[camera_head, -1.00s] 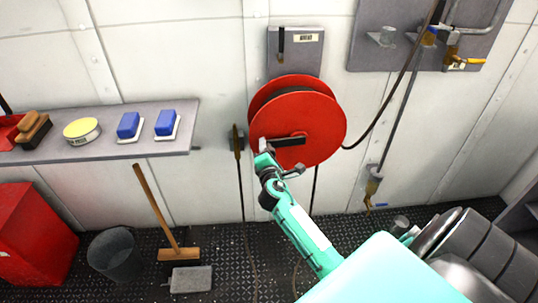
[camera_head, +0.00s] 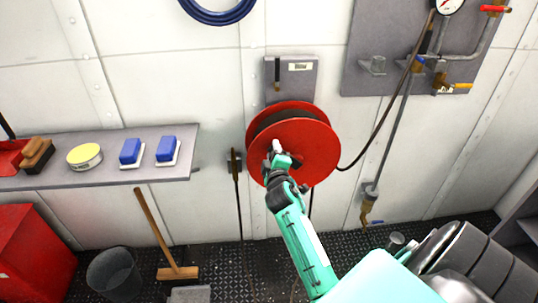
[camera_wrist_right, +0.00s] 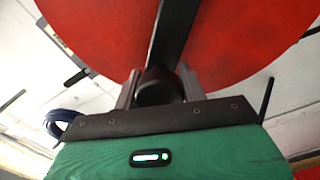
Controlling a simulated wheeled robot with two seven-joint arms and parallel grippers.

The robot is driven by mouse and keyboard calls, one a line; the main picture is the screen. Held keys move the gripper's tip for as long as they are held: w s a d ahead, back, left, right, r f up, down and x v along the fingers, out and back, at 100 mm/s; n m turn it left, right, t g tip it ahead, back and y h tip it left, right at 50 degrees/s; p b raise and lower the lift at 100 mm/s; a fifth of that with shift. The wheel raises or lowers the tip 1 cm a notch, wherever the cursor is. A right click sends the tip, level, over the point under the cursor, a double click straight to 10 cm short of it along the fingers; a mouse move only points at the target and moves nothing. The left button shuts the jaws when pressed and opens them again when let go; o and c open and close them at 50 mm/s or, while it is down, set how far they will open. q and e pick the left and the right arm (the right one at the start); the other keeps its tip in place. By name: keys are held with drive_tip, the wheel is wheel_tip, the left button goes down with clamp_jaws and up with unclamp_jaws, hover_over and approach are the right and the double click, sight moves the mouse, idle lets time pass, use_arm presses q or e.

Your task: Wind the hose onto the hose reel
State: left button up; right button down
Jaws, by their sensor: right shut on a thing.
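The red hose reel (camera_head: 318,150) is mounted on the white wall. Dark hose (camera_head: 272,115) shows between its discs. A dark hose stretch (camera_head: 311,200) hangs below the reel toward the floor. Another stretch hangs left of the reel from a wall holder (camera_head: 235,162). My right gripper (camera_head: 279,152) is in front of the reel's face. In the right wrist view, its fingers (camera_wrist_right: 158,88) are shut on the dark crank knob (camera_wrist_right: 157,85), at the end of the crank arm (camera_wrist_right: 174,30). In the head view my gripper hides most of the crank. My left gripper is not in view.
A grey shelf (camera_head: 110,181) with brushes and a yellow tin (camera_head: 85,157) is at left. A broom (camera_head: 160,235), a bucket (camera_head: 113,272) and a red cabinet (camera_head: 32,250) stand below. A pipe panel (camera_head: 362,85) is at right. A blue coil (camera_head: 218,15) hangs above.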

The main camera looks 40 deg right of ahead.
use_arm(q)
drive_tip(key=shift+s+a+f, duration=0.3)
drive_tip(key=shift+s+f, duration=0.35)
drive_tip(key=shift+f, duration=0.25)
use_arm(e)
drive_tip(key=shift+s+d+r+m, duration=0.3)
drive_tip(key=shift+d+r+m, duration=0.1)
drive_tip(key=shift+d+m, duration=0.2)
drive_tip(key=c, duration=0.9)
unclamp_jaws()
drive_tip(key=shift+s+d+f, duration=0.1)
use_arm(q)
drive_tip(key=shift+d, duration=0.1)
use_arm(e)
drive_tip(key=shift+o, duration=0.2)
drive_tip(key=shift+s+a, duration=0.45)
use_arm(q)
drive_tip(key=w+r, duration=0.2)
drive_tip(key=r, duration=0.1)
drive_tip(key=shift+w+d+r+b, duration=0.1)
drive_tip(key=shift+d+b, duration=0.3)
use_arm(e)
drive_tip(key=v, duration=1.2)
drive_tip(key=shift+s+a, duration=0.15)
drive_tip(key=shift+s, duration=0.15)
